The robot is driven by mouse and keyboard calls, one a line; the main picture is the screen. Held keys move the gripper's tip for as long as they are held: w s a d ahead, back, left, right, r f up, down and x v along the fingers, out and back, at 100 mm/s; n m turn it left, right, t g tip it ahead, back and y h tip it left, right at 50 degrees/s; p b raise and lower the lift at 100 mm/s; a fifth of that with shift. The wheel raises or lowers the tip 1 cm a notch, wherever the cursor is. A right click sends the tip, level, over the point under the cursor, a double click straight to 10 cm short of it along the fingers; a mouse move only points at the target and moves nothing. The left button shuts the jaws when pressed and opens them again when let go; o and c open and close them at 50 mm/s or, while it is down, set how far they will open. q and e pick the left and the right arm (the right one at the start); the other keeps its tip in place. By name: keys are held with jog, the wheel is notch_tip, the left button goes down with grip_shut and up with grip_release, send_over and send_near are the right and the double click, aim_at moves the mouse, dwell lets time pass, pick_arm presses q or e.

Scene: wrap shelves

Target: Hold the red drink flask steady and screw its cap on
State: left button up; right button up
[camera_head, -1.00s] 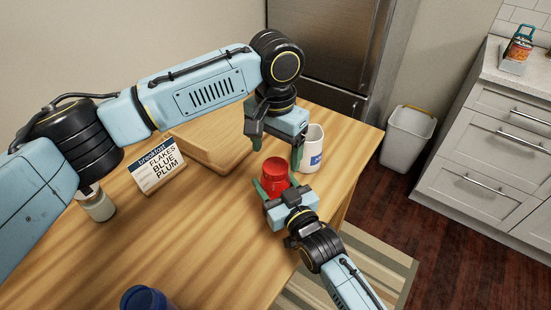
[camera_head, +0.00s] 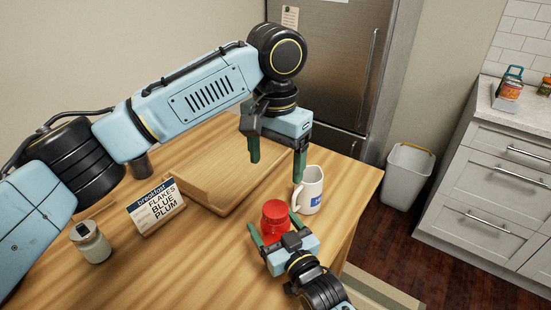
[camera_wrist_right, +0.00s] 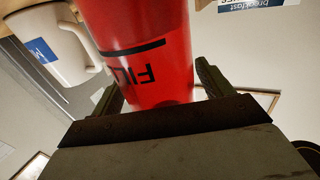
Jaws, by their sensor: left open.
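The red flask (camera_head: 275,223) stands on the wooden table near its right edge. In the right wrist view the flask's red body (camera_wrist_right: 150,60) with black lettering fills the space between the fingers. My right gripper (camera_head: 276,232) has one finger on each side of it; whether they press on it is unclear. My left gripper (camera_head: 277,170) is open and empty, fingers pointing down, above the table behind the flask, apart from it. I cannot make out a separate cap; the flask's top looks red.
A white mug (camera_head: 312,193) stands close behind and right of the flask, below the left gripper's right finger. A wooden tray or board (camera_head: 190,190), a breakfast box (camera_head: 155,208) and a lidded jar (camera_head: 92,245) are to the left. The front table is clear.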

jog(key=p+v, duration=0.2)
jog(key=v, duration=1.1)
jog(key=shift+s, duration=0.2)
